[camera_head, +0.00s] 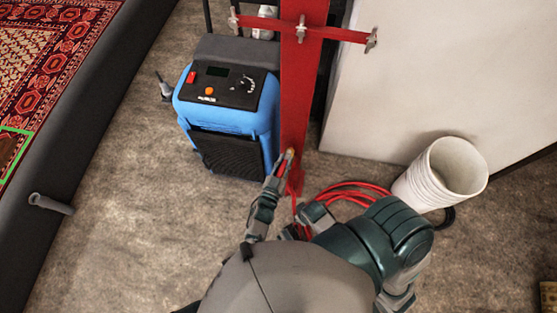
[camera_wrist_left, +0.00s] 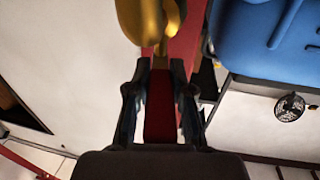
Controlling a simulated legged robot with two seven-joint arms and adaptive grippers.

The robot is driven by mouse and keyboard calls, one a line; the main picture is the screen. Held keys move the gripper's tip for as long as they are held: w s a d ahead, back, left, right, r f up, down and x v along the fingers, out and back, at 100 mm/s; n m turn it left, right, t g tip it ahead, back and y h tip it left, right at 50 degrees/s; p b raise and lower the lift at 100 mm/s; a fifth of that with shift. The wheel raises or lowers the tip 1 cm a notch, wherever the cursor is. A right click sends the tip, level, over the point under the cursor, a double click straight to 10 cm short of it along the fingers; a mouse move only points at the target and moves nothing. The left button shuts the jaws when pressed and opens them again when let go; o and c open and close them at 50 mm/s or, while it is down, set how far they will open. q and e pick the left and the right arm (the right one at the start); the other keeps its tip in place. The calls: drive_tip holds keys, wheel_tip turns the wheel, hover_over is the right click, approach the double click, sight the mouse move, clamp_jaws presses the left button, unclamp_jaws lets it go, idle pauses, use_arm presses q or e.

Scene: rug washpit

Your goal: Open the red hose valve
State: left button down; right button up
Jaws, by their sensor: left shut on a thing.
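The red hose valve has a brass body (camera_wrist_left: 150,20) at the top of the left wrist view. Its red handle (camera_wrist_left: 160,108) lies between the two fingers of my left gripper (camera_wrist_left: 161,82), which is shut on it. In the head view my left gripper (camera_head: 278,180) is low at the foot of the red post (camera_head: 300,100). A small brass end (camera_head: 290,153) shows at its tip there. My arm and the gripper hide most of the valve in the head view. I cannot tell the handle's angle.
A red hose (camera_head: 350,190) lies coiled right of the gripper. A blue machine (camera_head: 225,115) stands close left of the post. A white panel (camera_head: 430,80) is behind. Bare floor (camera_head: 120,210) is free at left.

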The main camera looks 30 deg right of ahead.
use_arm(q)
drive_tip(key=shift+s+a+f, duration=0.1)
drive_tip(key=shift+f, duration=0.25)
drive_tip(key=c, duration=1.2)
unclamp_jaws()
drive_tip(key=shift+o, duration=1)
drive_tip(key=shift+r, duration=0.2)
drive_tip(key=v, duration=1.1)
drive_tip(key=shift+s+a, duration=0.3)
